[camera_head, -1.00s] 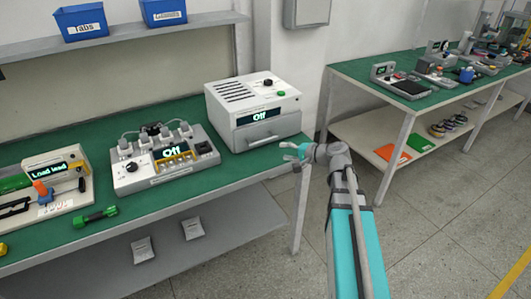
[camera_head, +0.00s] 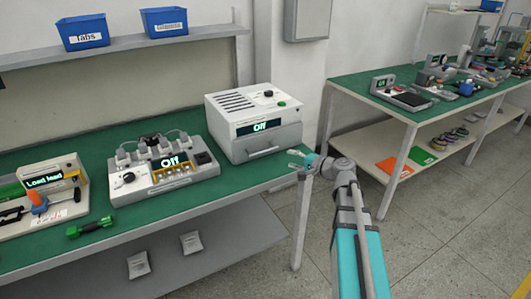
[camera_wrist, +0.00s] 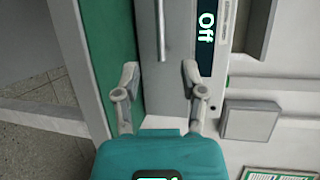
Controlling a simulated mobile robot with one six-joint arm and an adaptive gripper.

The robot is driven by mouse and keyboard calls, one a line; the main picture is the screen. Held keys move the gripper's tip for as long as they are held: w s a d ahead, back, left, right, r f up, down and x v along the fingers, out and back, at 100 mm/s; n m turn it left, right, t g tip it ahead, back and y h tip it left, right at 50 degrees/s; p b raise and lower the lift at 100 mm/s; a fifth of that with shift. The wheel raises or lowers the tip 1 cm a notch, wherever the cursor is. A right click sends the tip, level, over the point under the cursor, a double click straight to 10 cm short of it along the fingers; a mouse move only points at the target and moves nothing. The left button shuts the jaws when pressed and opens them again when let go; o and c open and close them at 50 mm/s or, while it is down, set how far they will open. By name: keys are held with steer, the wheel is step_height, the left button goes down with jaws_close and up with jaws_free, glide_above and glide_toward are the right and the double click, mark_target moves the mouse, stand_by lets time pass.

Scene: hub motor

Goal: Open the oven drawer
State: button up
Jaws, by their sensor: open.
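The oven (camera_head: 235,105) is a white box with a grey front, a lit "Off" display, a dark knob and a green button. It stands near the right end of the green bench. Its drawer (camera_head: 264,141) is shut, with a bar handle (camera_head: 263,152) low on the front. My gripper (camera_head: 296,158) is open and empty, to the right of the handle and apart from it. In the wrist view the handle (camera_wrist: 161,30) stands upright beyond and roughly between the open fingertips (camera_wrist: 160,72). The oven appears turned on its side there.
A device with a second "Off" display (camera_head: 160,170) stands left of the oven. A green tool (camera_head: 90,226) lies near the bench's front edge. A bench leg (camera_head: 301,220) is below my gripper. A second bench (camera_head: 365,90) stands to the right, with open floor before it.

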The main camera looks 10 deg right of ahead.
mark_target(264, 151)
steer(key=b+x, duration=0.2)
steer(key=x, duration=1.1)
jaws_close()
steer(key=shift+d, duration=0.1)
